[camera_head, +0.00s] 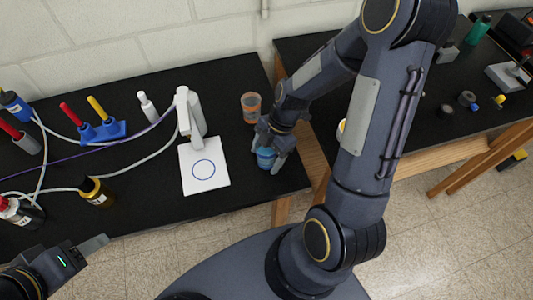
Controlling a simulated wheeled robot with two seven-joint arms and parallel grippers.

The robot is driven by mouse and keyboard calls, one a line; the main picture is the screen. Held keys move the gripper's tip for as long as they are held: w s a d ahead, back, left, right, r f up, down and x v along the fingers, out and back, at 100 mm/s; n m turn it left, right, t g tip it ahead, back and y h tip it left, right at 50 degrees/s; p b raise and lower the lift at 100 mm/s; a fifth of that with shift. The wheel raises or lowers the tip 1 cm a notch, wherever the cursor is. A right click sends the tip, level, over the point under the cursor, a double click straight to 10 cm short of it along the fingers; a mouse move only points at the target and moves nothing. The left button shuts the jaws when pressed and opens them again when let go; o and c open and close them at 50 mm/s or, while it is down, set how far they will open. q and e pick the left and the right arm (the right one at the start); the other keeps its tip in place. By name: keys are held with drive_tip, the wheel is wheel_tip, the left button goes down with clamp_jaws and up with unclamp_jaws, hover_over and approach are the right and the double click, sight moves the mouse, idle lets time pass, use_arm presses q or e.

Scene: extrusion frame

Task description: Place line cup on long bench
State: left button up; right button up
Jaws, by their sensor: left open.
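A blue cup-like object (266,158) is near the right end of the left black bench (235,80). My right gripper (270,150) reaches down over it with fingers on both sides; whether they press on it is unclear. A grey cup with an orange band (251,107) stands just behind that gripper. I cannot tell which of these is the line cup. A second black bench (425,130) is at the right; which bench is the long one is unclear. My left gripper (88,250) is low at the left, open and empty, in front of the bench.
A white device (192,115) stands behind a white plate with a blue ring (204,170). Red- and yellow-handled tools (98,125), bottles and cables crowd the left. A pale object (341,130) is mostly hidden behind my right arm. Small parts lie on the right bench.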

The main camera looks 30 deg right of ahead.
drive_tip(key=shift+r+p, duration=0.25)
drive_tip(key=shift+p, duration=0.1)
drive_tip(key=shift+w+d+r, duration=0.1)
drive_tip(key=shift+d+r, duration=0.1)
drive_tip(key=shift+r, duration=0.1)
drive_tip(key=b+v, duration=0.2)
drive_tip(key=v, duration=0.8)
drive_tip(key=s+a+r+m+t, duration=0.2)
drive_tip(key=s+m, duration=0.4)
drive_tip(key=m, duration=0.4)
drive_tip(key=s+a+r+m+t, duration=0.3)
drive_tip(key=s+r+m, duration=0.3)
drive_tip(key=m, duration=0.5)
drive_tip(key=shift+s+m+t+h, duration=0.25)
drive_tip(key=shift+m+t+h, duration=0.05)
drive_tip(key=shift+t, duration=0.3)
